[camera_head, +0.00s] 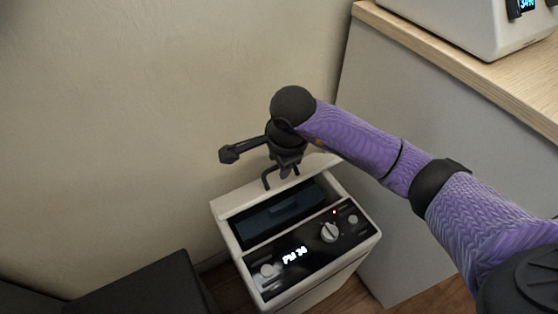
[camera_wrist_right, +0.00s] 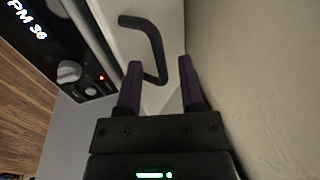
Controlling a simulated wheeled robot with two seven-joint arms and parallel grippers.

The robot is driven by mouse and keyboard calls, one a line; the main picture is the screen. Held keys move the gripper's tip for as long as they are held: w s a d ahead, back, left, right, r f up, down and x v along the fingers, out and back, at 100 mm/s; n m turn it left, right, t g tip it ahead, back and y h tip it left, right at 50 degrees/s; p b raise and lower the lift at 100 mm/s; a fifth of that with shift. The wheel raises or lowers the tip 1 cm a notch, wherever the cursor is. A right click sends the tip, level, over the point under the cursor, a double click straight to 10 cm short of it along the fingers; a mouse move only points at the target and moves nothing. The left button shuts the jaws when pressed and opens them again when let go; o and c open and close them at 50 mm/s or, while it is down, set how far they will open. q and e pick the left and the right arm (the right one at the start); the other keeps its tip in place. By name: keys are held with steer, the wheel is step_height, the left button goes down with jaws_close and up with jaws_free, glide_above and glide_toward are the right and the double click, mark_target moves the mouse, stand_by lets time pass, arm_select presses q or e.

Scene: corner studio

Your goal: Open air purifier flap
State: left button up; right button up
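The white air purifier (camera_head: 328,276) stands on the floor by the wall, with a black control panel and a lit PM display. A dark recess (camera_head: 290,207) shows in its top. Behind the recess is a white flap strip (camera_head: 234,203) with a black bent handle (camera_head: 267,178); how far the flap is tilted is hard to tell. My right gripper (camera_head: 288,168) is over the handle. In the right wrist view its two fingers (camera_wrist_right: 160,66) are apart, with part of the handle (camera_wrist_right: 152,36) between their tips; no clear grip shows. My left gripper is out of view.
A wooden-topped cabinet (camera_head: 400,120) stands close at the right, with a white appliance (camera_head: 460,22) on it. The beige wall (camera_head: 130,110) is close behind the purifier and beside my right gripper. A black object (camera_head: 150,290) is at lower left.

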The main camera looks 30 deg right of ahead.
jaws_close()
stand_by(0.8)
steer(key=shift+w+r, duration=0.1)
stand_by(0.4)
